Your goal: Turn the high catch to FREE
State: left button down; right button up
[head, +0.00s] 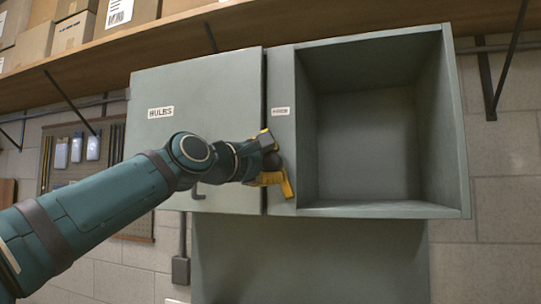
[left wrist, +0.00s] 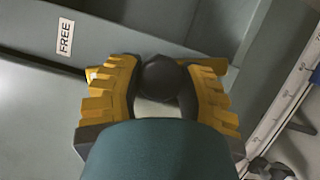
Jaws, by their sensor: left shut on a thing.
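The high catch shows in the left wrist view as a dark round knob (left wrist: 160,76) between my two yellow fingers. My left gripper (head: 271,163) is shut on this knob, at the upright strip between the BULBS door and the open compartment. It also fills the middle of the left wrist view (left wrist: 160,90). A FREE label (left wrist: 65,37) is on the grey face to the upper left there. In the head view a small label (head: 280,111) sits above the gripper, too small to read. The gripper hides most of the catch, so I cannot tell its angle. My right gripper is out of view.
The grey BULBS door (head: 200,85) is closed, with a handle (head: 198,192) at its bottom. The open compartment (head: 370,140) to the right is empty. A wooden shelf (head: 255,30) with boxes runs above. A tool board (head: 137,225) hangs behind my arm.

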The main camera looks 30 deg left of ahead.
pick_arm(q)
jog(key=shift+r+m+g+p, duration=0.2)
jog(key=shift+m+g+p, duration=0.2)
jog(key=shift+m+p, duration=0.3)
jog(key=shift+f+m+g+y+p, duration=0.1)
jog(key=shift+m+g+y+p, duration=0.25)
jog(key=shift+m+p, duration=0.7)
jog(key=shift+m, duration=0.35)
jog(key=shift+c, duration=2.4)
grip_release()
jog(key=s+a, duration=0.1)
jog(key=s, duration=1.1)
jog(key=shift+a+r, duration=0.4)
jog(key=shift+r, duration=0.05)
jog(key=shift+w, duration=0.1)
